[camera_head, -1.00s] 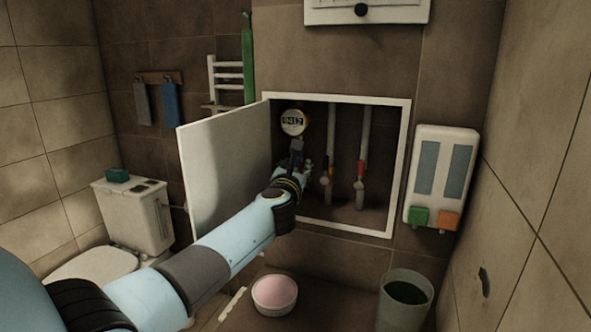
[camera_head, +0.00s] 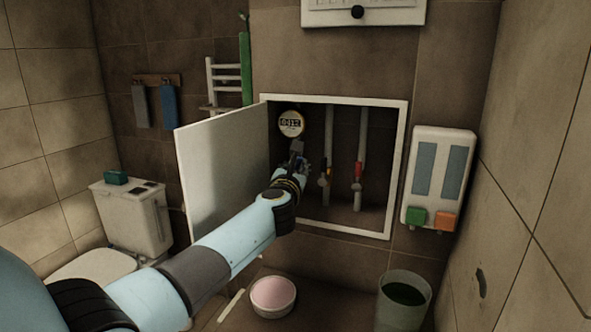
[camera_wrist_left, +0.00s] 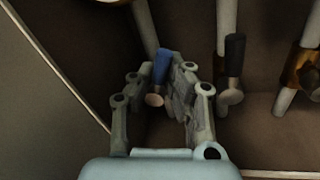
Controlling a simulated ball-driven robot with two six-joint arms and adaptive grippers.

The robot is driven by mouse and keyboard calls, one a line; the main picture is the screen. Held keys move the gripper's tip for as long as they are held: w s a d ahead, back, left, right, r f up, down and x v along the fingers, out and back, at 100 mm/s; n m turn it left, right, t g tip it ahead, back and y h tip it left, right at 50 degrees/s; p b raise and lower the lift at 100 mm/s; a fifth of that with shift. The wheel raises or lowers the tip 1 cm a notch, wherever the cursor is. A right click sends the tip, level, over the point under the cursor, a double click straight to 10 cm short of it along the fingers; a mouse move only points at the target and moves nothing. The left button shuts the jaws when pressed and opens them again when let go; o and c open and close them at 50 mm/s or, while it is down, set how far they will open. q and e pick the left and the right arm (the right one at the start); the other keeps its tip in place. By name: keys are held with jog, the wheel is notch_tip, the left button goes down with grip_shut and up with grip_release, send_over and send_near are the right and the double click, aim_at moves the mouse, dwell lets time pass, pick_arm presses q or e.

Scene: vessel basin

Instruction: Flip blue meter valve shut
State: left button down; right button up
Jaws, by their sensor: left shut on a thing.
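The wall box stands open, and a round meter (camera_head: 291,123) hangs on its left pipe. Below the meter is the blue valve handle, which shows clearly in the left wrist view (camera_wrist_left: 161,66), upright with a metal knob under it. My left gripper (camera_head: 298,163) reaches into the box just below the meter. In the wrist view its fingers (camera_wrist_left: 160,88) are on both sides of the blue handle and shut on it. The handle's lower part is partly hidden by the fingers. My right gripper is out of view.
A black valve handle (camera_wrist_left: 235,55) sits on the pipe just right of my fingers. A red-handled valve (camera_head: 359,168) is on the pipe further right. The open white door (camera_head: 222,165) stands left of my forearm. The box's white frame (camera_head: 398,170) bounds the right.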

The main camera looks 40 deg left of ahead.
pick_arm(q)
jog(key=shift+a+f, duration=0.15)
jog(key=m+b, duration=0.1)
jog(key=m, duration=0.1)
jog(key=f+m+t+b, duration=0.1)
jog(key=m, duration=0.2)
jog(key=d+m+b, duration=0.1)
jog(key=m, duration=0.2)
jog(key=shift+w+d+f+b, duration=0.1)
jog(key=shift+f+b, duration=0.1)
jog(key=shift+b, duration=0.1)
jog(key=m, duration=0.2)
jog(key=m+t+b, duration=0.1)
jog(key=m, duration=0.1)
jog(key=shift+d+f+h, duration=0.15)
jog(key=shift+f+h, duration=0.2)
jog(key=shift+h, duration=0.05)
jog(key=shift+w+f+m+t+h+b, duration=0.1)
jog(key=shift+m+t+h+b, duration=0.2)
jog(key=shift+m, duration=0.7)
jog(key=shift+f+m+t+h+b, duration=0.1)
jog(key=shift+m+t+b, duration=0.25)
jog(key=shift+m, duration=0.65)
jog(key=shift+r, duration=0.1)
